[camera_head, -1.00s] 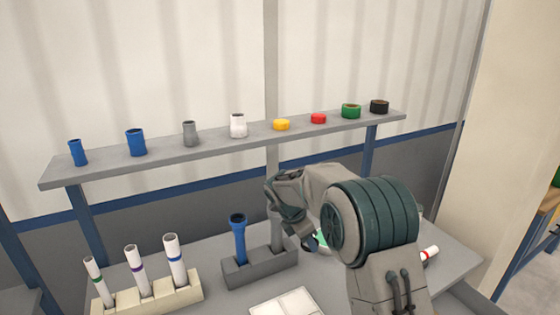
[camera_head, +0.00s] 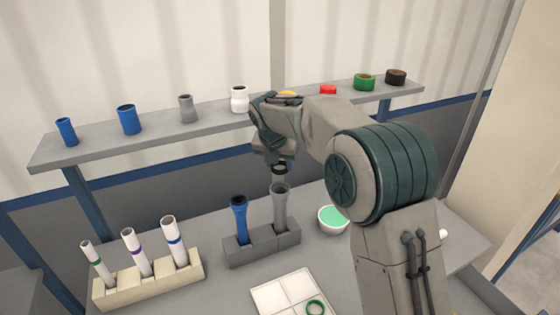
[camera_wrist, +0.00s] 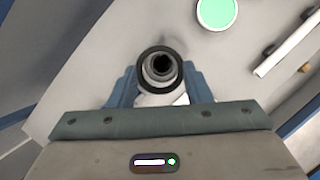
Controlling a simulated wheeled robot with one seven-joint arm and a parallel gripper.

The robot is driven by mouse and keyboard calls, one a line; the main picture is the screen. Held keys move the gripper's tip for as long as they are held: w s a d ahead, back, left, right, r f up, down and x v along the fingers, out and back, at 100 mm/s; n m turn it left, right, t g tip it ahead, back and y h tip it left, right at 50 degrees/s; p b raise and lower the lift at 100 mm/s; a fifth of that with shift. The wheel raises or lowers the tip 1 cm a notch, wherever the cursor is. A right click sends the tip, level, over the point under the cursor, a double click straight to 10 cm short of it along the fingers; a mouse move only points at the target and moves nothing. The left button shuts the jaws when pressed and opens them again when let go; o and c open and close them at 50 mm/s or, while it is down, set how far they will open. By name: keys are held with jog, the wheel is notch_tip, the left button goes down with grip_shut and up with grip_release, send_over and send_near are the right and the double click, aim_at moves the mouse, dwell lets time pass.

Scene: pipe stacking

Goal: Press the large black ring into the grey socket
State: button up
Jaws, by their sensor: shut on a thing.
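My gripper (camera_head: 279,160) is shut on a black ring (camera_head: 279,169), held just above the upright grey pipe with the grey socket (camera_head: 281,189) at its top. In the wrist view the black ring (camera_wrist: 142,60) sits between the blue-grey fingers of my gripper (camera_wrist: 160,76). The grey socket (camera_wrist: 163,77) shows through the ring's opening, roughly in line with it. In the head view a small gap seems to part ring and socket; whether they touch is hard to tell. The pipe stands in a grey block (camera_head: 262,246).
A blue pipe (camera_head: 239,218) stands left of the grey one in the block. A white rack (camera_head: 150,283) with several white pipes is at left. A bowl with green inside (camera_head: 333,218) stands at right, a tray (camera_head: 287,295) in front. A shelf (camera_head: 70,152) with fittings runs behind.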

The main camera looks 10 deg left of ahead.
notch_tip(320, 180, down, 3)
jog(key=b, duration=0.2)
jog(key=shift+f+b, duration=0.1)
jog(key=shift+b, duration=0.2)
jog(key=shift+f+b, duration=0.35)
jog(key=shift+f, duration=1.1)
jog(key=shift+p, duration=0.3)
jog(key=shift+f+p, duration=0.15)
jog(key=shift+p, duration=0.2)
jog(key=o, duration=1.4)
jog(key=shift+o, duration=0.2)
